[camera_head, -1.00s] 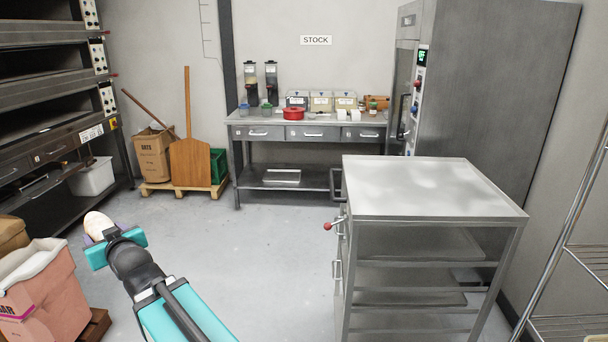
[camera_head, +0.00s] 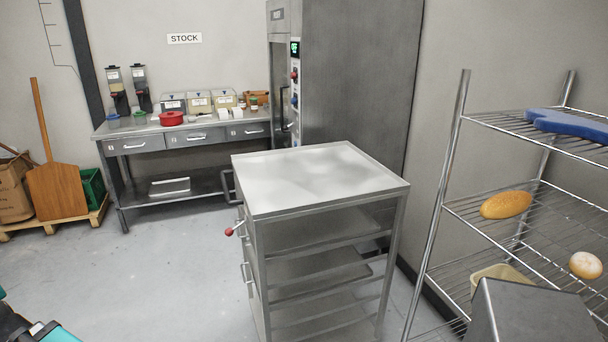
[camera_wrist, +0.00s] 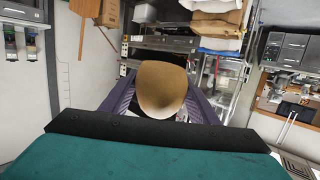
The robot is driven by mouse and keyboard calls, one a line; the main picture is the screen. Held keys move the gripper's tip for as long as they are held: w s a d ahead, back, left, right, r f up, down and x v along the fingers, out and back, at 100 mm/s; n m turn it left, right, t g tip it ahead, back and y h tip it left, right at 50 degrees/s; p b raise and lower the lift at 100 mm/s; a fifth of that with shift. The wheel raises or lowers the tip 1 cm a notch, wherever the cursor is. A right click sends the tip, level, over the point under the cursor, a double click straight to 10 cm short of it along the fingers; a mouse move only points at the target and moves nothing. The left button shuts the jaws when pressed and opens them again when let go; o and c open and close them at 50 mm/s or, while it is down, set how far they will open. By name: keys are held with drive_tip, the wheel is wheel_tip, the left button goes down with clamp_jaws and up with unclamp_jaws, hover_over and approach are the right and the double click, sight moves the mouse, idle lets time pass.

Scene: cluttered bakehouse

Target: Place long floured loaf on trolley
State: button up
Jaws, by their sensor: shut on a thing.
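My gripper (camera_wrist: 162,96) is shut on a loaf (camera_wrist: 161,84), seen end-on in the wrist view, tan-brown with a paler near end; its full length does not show. The purple fingers are on both sides of it. In the head view the gripper and held loaf are out of frame, with only a bit of my arm at the lower left. The trolley (camera_head: 315,178), a steel unit with a flat bare top and open shelves below, stands in the middle of the head view, apart from my arm.
A wire rack (camera_head: 452,200) at the right holds an orange-brown loaf (camera_head: 506,205), a pale round loaf (camera_head: 586,265) and a blue item (camera_head: 566,123). The stock bench (camera_head: 165,133) and a tall steel cabinet (camera_head: 352,85) stand behind. Clear floor (camera_head: 165,270) lies left of the trolley.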

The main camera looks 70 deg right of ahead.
drive_tip(key=s+d+m+g+h+b, duration=0.1)
drive_tip(key=s+d+m+h+b, duration=0.15)
drive_tip(key=d, duration=1.05)
drive_tip(key=s+d+m+g+h+b, duration=0.1)
drive_tip(key=s+d+m+h+b, duration=0.2)
drive_tip(key=d, duration=0.9)
drive_tip(key=s+d+m+g+h+b, duration=0.25)
drive_tip(key=s+d, duration=0.35)
drive_tip(key=d, duration=0.3)
drive_tip(key=s+d+m+g+h+b, duration=0.1)
drive_tip(key=s+d+h, duration=0.2)
drive_tip(key=s+d, duration=0.45)
drive_tip(key=s+d+m+g+h+b, duration=0.1)
drive_tip(key=s+d+m+g+b, duration=0.1)
drive_tip(key=s+d, duration=0.4)
drive_tip(key=s+d+r+m+g+h+b, duration=0.1)
drive_tip(key=s+d+m+g, duration=0.3)
drive_tip(key=s, duration=1.3)
drive_tip(key=s+d+r+m+g+h+b, duration=0.1)
drive_tip(key=s+d+m+g+b, duration=0.3)
drive_tip(key=s+d, duration=0.6)
drive_tip(key=shift+s+g+h, duration=0.8)
drive_tip(key=shift+s+g, duration=0.05)
drive_tip(key=shift+g, duration=0.1)
drive_tip(key=shift+d+r, duration=0.1)
drive_tip(key=shift+r, duration=0.05)
